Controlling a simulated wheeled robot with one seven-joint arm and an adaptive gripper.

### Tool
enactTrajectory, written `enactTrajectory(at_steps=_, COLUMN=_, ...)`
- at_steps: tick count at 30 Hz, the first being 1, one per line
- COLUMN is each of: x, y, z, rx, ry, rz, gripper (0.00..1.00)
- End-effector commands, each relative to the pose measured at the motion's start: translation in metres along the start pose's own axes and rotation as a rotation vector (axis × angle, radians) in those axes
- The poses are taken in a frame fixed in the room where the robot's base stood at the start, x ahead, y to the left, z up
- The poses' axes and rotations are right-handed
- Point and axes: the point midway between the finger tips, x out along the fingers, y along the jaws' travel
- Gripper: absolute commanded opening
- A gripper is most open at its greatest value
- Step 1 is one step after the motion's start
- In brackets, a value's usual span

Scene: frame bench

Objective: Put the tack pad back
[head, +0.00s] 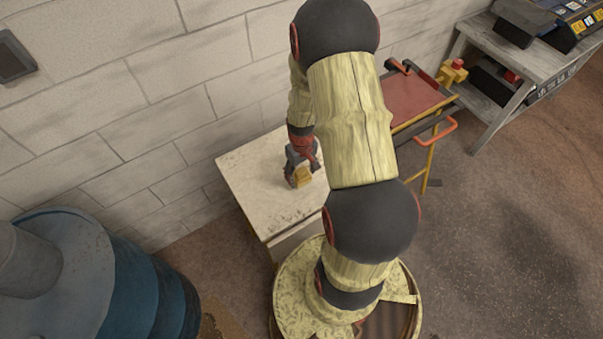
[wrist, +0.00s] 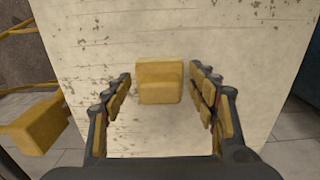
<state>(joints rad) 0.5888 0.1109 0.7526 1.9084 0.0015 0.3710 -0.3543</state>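A small yellow block with a stepped top, which I take to be the tack pad (wrist: 160,82), sits on the worn pale bench top (wrist: 90,40). In the wrist view it lies between the fingertips of my gripper (wrist: 160,76), with a gap on both sides. My gripper is open, its yellow-padded fingers spread left and right of the block. In the head view my gripper (head: 302,168) is low over the bench top (head: 250,180), with a yellow patch at its tips. I cannot tell there whether that is the block or the finger pads.
A red-topped trolley (head: 415,97) with a yellow frame stands beyond the bench, and a grey shelf unit (head: 480,45) is at the upper right. A large blue drum (head: 140,285) stands at the lower left. A block wall (head: 100,110) runs behind. Most of the bench top around the block is bare.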

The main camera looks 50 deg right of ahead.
Motion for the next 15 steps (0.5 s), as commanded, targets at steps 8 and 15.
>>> enactTrajectory(at_steps=8, x=0.000, y=0.000, z=0.000, rx=0.000, ry=0.000, rz=0.000, gripper=0.64)
enactTrajectory(at_steps=15, x=-0.014, y=0.000, z=-0.001, rx=0.000, ry=0.002, rz=0.001, gripper=0.64)
